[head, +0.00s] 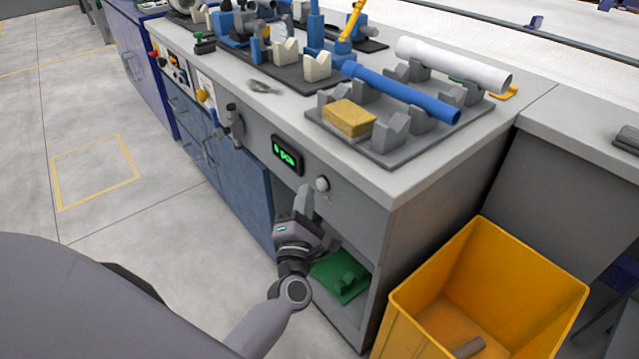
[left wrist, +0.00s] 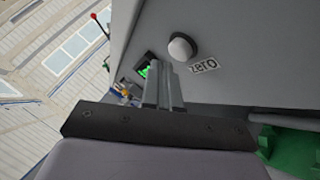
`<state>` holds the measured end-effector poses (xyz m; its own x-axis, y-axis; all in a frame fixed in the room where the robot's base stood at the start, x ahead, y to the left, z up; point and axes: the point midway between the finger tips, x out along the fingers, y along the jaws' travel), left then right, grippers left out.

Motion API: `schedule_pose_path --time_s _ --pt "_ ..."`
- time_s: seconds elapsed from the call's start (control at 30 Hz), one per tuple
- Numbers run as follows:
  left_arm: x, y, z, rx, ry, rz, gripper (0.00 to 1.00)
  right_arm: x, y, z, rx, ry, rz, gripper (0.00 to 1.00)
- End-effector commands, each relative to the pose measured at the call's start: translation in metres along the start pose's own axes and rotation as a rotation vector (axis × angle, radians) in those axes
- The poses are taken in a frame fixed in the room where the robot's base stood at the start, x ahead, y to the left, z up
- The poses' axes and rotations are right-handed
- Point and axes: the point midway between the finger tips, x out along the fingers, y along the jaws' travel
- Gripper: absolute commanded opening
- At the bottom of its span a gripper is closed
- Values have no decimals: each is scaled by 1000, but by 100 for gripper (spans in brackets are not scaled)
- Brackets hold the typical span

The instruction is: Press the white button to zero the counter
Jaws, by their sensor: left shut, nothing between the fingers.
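The white button (head: 322,184) is a round knob on the grey front panel of the workbench. It also shows in the left wrist view (left wrist: 181,48), beside a label reading "zero" (left wrist: 203,65). The counter (head: 288,155) is a small black display with green digits, to the left of the button; the digits are too small to read surely. My left gripper (head: 304,196) is shut and empty, in front of the panel just below and left of the button. In the left wrist view its fingertips (left wrist: 162,64) point near the button; contact cannot be made out. My right gripper is not in view.
A blue pipe (head: 400,91) and a white pipe (head: 455,64) lie on grey holders on the bench top. A yellow sponge-like block (head: 348,117) lies beside them. A yellow bin (head: 430,312) stands right of my left arm. A green item (head: 341,275) sits on the shelf below.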

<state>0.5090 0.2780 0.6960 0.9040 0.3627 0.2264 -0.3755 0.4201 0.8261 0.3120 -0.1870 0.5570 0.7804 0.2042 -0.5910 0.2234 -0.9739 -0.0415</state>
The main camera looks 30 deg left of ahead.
Motion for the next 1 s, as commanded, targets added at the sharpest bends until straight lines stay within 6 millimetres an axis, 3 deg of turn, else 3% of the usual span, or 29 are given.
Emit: schedule_pose_path --time_s 0.27,0.73,1.0 --pt "-1 1 -1 1 0 0 0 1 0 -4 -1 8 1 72" --pt "-31 23 -23 3 -1 -1 0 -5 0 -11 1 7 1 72" --pt "-35 26 -26 0 -1 1 0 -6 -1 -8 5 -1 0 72"
